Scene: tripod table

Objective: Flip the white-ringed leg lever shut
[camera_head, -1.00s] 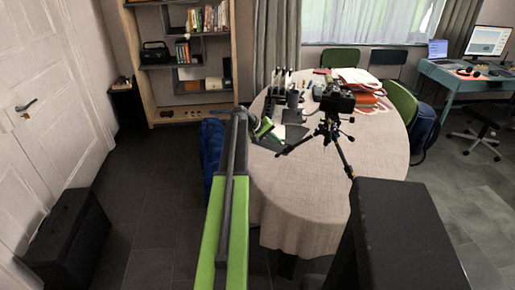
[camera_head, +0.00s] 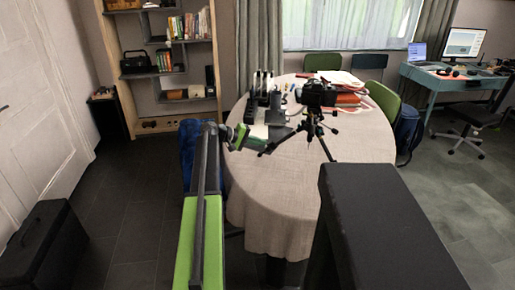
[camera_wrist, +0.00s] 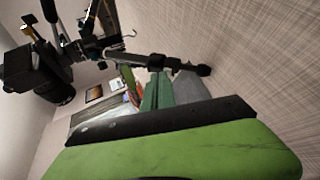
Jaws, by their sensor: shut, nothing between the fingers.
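A black tripod (camera_head: 311,128) with a camera (camera_head: 318,94) on top stands on the round table, legs spread. In the wrist view the tripod (camera_wrist: 90,47) appears sideways at upper left, and one leg (camera_wrist: 180,66) reaches right to its dark foot. I cannot make out a white ring or tell any leg lever's position. My gripper (camera_head: 262,146) is shut and empty at the table's left side, near the lower end of the tripod's left leg; I cannot tell if they touch.
The round table (camera_head: 285,195) has a pale cloth. Dark upright items (camera_head: 262,85) and papers lie behind the gripper. A green chair (camera_head: 384,99) stands at right. The table's front is clear.

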